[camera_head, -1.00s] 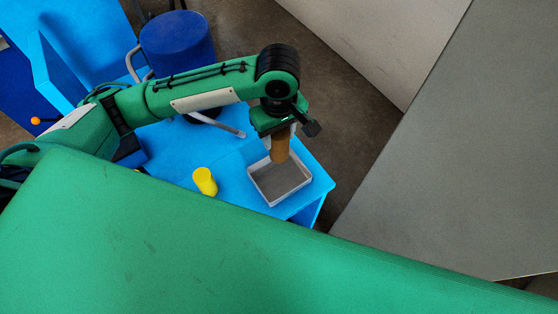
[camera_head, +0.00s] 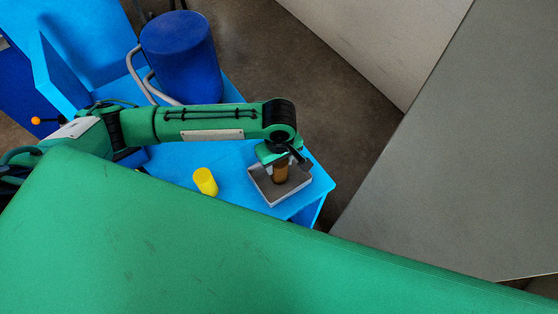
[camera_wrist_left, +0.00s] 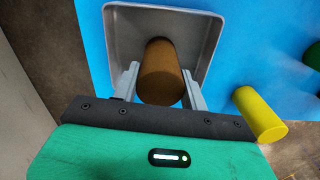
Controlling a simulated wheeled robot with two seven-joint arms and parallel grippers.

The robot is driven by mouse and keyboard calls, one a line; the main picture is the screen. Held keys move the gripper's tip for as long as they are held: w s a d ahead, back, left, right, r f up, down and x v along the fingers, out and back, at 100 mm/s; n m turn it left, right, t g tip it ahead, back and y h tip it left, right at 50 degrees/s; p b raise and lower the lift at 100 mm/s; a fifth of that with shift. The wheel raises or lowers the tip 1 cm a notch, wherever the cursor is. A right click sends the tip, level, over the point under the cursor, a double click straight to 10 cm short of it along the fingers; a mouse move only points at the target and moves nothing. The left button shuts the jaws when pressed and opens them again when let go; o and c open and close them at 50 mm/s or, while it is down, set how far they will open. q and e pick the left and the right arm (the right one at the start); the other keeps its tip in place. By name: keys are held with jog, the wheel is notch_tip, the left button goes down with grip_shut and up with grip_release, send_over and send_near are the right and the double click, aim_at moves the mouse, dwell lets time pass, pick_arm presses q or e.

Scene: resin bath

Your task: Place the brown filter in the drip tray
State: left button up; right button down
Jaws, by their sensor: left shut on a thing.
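The brown filter (camera_head: 280,174) is an upright brown cylinder held between the fingers of my left gripper (camera_head: 279,163). The drip tray (camera_head: 272,199) is a shallow grey tray with a pale rim near the right end of the blue table. The filter is over the inside of the tray; I cannot tell whether its lower end touches the tray floor. In the left wrist view the filter (camera_wrist_left: 161,75) sits between the two fingers of the gripper (camera_wrist_left: 160,88), with the tray (camera_wrist_left: 206,40) beyond it. My right gripper is not in view.
A large blue drum (camera_head: 182,55) with grey tubing stands at the back. A green surface (camera_head: 200,245) fills the foreground. The table's right edge is close to the tray.

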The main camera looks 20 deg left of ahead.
pick_arm(q)
jog(key=o, duration=1)
jog(key=shift+f, duration=0.1)
notch_tip(320, 180, up, 12)
jog(key=shift+r, duration=0.15)
dwell(0.3)
